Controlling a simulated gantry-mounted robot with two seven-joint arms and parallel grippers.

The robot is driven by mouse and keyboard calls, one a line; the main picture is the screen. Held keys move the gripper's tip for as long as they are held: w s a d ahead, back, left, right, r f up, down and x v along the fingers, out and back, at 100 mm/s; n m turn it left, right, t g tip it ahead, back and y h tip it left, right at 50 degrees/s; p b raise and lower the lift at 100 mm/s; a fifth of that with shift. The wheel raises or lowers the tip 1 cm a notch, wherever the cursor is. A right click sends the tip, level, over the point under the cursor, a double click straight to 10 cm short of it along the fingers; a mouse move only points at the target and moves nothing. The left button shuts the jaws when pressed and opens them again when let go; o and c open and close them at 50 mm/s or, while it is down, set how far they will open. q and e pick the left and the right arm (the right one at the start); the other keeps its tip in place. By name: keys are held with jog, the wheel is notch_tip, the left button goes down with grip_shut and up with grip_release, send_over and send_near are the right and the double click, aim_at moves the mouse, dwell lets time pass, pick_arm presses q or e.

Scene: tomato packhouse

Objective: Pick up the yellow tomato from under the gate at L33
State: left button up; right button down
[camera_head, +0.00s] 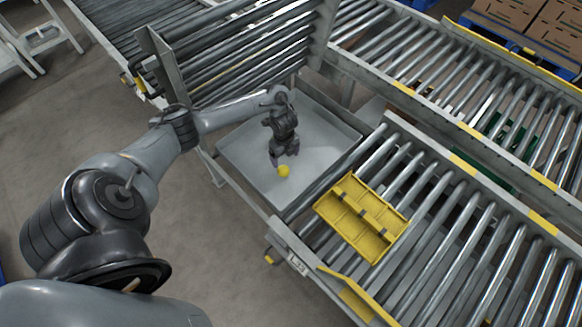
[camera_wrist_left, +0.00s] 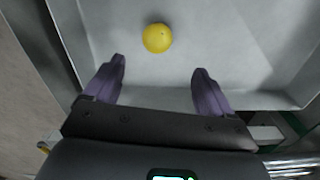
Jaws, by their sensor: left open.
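The yellow tomato (camera_head: 283,171) lies on the bare floor of a grey metal tray (camera_head: 240,152) below the raised roller gate (camera_head: 235,62). My left gripper (camera_head: 284,161) reaches down over the tray, right beside the tomato. In the left wrist view the tomato (camera_wrist_left: 157,38) sits ahead of the two purple fingertips (camera_wrist_left: 158,75), a little left of the middle between them and apart from both. The left gripper is open and empty. My right gripper is in neither view.
A yellow divided crate (camera_head: 339,226) rests on the roller conveyor (camera_head: 440,225) to the right of the tray. A label plate (camera_head: 297,264) is on the conveyor's front end. Cardboard boxes (camera_head: 500,12) stand at the top right. The tray's raised rim surrounds the tomato.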

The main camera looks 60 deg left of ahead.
pick_arm(q)
jog(key=b, duration=0.2)
send_over(284, 169)
jog(key=f, duration=0.4)
jog(key=shift+s, duration=0.2)
jog(key=shift+w+f+b, duration=0.3)
jog(key=shift+w+f, duration=0.05)
jog(key=shift+f, duration=0.25)
jog(key=shift+s+f+b, duration=0.15)
jog(key=shift+f+b, duration=0.15)
jog(key=shift+b, duration=0.05)
notch_tip(284, 169, down, 4)
jog(key=b, duration=0.3)
jog(key=shift+a+f, duration=0.1)
jog(key=shift+f, duration=0.05)
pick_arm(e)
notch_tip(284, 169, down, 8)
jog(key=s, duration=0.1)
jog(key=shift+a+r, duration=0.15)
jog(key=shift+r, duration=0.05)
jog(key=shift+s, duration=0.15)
pick_arm(q)
jog(key=c, duration=0.8)
